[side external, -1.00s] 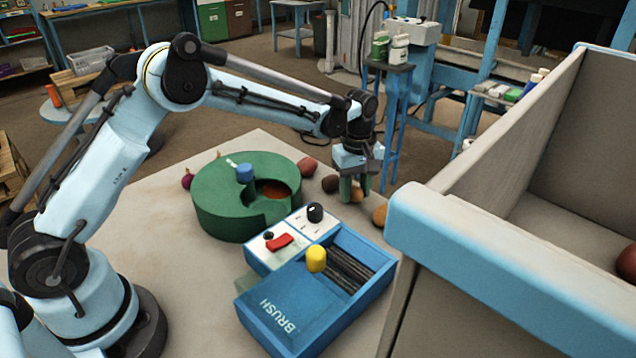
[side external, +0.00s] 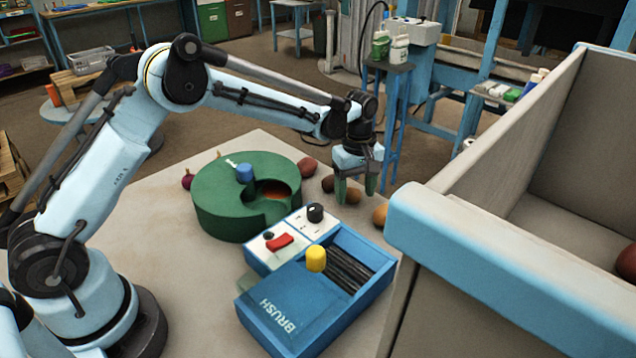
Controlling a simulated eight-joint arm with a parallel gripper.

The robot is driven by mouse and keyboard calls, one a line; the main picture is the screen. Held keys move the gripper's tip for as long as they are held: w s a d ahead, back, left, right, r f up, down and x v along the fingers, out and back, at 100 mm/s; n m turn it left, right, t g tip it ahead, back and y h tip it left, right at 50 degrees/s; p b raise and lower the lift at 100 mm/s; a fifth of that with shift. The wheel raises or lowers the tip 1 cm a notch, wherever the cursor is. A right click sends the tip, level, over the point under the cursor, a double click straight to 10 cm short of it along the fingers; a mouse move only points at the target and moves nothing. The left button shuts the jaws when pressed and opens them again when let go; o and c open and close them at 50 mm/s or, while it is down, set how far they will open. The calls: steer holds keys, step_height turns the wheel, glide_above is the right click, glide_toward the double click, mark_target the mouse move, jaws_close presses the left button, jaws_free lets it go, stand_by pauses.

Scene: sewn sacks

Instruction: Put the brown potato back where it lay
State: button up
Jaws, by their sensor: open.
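My gripper (side external: 356,196) is low over the right part of the table, its two green-grey fingers spread apart. A brown potato (side external: 353,195) shows between and behind the fingers, resting on the table; whether a finger touches it I cannot tell. A darker brown potato (side external: 329,184) lies just left of the fingers, partly behind the left one. A reddish potato (side external: 308,167) lies farther left by the green drum, and a tan potato (side external: 380,215) lies to the right and nearer. Which of the brown ones is the task's potato is not clear.
A green round drum (side external: 220,205) with a blue knob and an opening stands left of my gripper. A high grey bin (side external: 430,255) with a blue rim bounds the right. A purple-red bulb (side external: 187,181) lies left.

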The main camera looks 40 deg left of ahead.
mark_target(355, 191)
steer(key=s+a+r+m+t, duration=0.1)
steer(key=s+r+m, duration=0.15)
steer(key=r, duration=0.55)
steer(key=s+a+r+m+t, duration=0.1)
steer(key=s+r, duration=0.2)
steer(key=r, duration=0.6)
steer(key=s+a+f+m+t, duration=0.1)
steer(key=s+f+m+t, duration=0.1)
steer(key=s+m, duration=0.3)
steer(key=s+a+f+m+t, duration=0.1)
steer(key=s+f+m+t, duration=0.1)
steer(key=s, duration=1)
steer(key=m+t, duration=0.1)
steer(key=m, duration=0.1)
steer(key=shift+a+m, duration=0.15)
steer(key=shift+m, duration=0.2)
steer(key=shift+c, duration=0.4)
